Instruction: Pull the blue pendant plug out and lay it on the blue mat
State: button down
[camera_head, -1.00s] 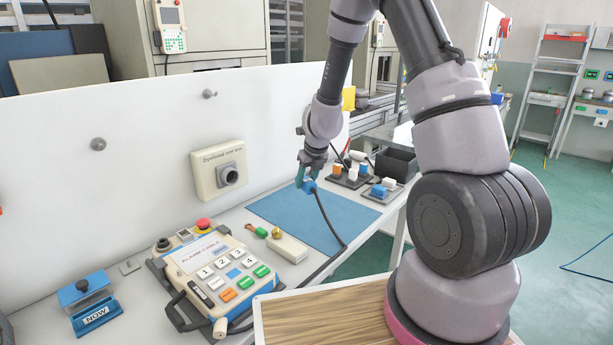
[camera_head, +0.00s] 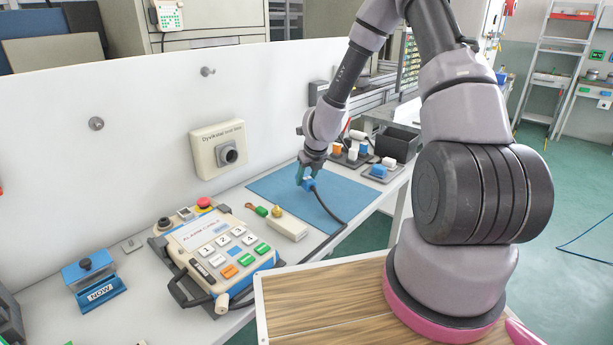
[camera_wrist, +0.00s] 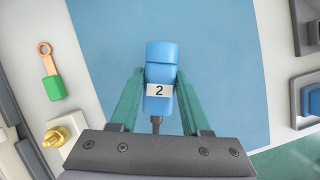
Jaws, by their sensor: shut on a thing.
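The blue plug (camera_wrist: 161,75) carries a white label with a "2". It is between the two green fingers of my gripper (camera_wrist: 160,100), which are shut on it. In the head view my gripper (camera_head: 306,181) is over the blue mat (camera_head: 270,187), and a dark cable runs from the plug to the right front. The mat (camera_wrist: 225,50) fills the middle of the wrist view behind the plug. I cannot tell whether the plug touches the mat. The socket box (camera_head: 219,150) on the white panel shows an empty round opening.
The teach pendant (camera_head: 217,249) lies at the left of the mat. A beige block with a brass fitting (camera_head: 287,224) and a green-handled tool (camera_head: 256,210) lie by the mat's near edge. Holders with small blocks (camera_head: 378,171) and a dark bin (camera_head: 398,144) stand at the right.

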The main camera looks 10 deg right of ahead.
jog(key=shift+f, duration=1.45)
dwell(0.3)
jog(key=shift+c, duration=1.4)
grip_release()
jog(key=v, duration=1)
jog(key=shift+s+r, duration=0.2)
jog(key=shift+r, duration=0.15)
